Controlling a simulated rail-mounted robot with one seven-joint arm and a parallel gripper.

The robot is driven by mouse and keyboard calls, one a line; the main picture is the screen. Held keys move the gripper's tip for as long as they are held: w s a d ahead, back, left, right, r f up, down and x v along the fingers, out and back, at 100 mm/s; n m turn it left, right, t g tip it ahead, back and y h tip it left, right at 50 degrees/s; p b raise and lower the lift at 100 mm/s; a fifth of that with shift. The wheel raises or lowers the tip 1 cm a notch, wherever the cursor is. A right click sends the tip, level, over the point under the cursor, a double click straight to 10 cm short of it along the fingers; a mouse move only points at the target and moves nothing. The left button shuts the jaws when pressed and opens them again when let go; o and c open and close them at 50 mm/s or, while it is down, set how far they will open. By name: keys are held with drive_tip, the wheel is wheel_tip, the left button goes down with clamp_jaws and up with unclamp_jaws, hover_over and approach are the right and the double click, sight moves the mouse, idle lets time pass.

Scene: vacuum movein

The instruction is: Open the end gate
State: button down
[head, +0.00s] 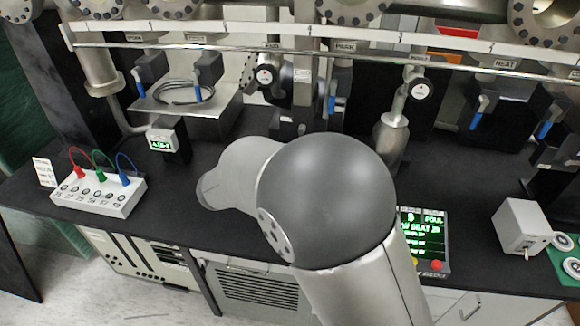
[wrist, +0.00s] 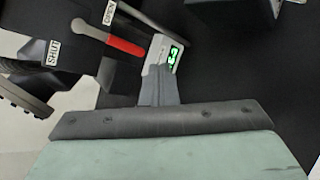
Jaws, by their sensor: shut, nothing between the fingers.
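In the wrist view a lever with a red grip (wrist: 126,45) and a pale metal shank sits on a dark block. An OPEN label (wrist: 109,13) is above it and a SHUT label (wrist: 53,53) is at its left. The lever lies between the labels; I cannot tell its exact setting. My gripper (wrist: 158,92) is shut and empty. Its fingertips appear just below and right of the red grip, with no clear contact. In the head view my arm hides the gripper and the lever. A valve (head: 265,75) under a label, perhaps END, stands behind the bench.
A small meter with a green display (head: 161,141) is at the left; one also shows beyond my fingertips (wrist: 174,54). A white box with coloured leads (head: 98,194) stands at the left. A console (head: 425,240) and grey box (head: 521,226) are at the right. A rail crosses above.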

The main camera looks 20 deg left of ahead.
drive_tip(key=s+a+m+t+h+b, duration=0.25)
drive_tip(key=s+a+m+t, duration=0.3)
drive_tip(key=m, duration=0.35)
drive_tip(key=p+x, duration=0.4)
drive_tip(key=x, duration=0.9)
drive_tip(key=shift+w+f+g+p, duration=0.25)
drive_tip(key=shift+f+g+p, duration=0.1)
drive_tip(key=shift+f+g, duration=0.15)
drive_tip(key=shift+w+d+h, duration=0.1)
drive_tip(key=shift+d+h, duration=0.1)
drive_tip(key=shift+h, duration=0.25)
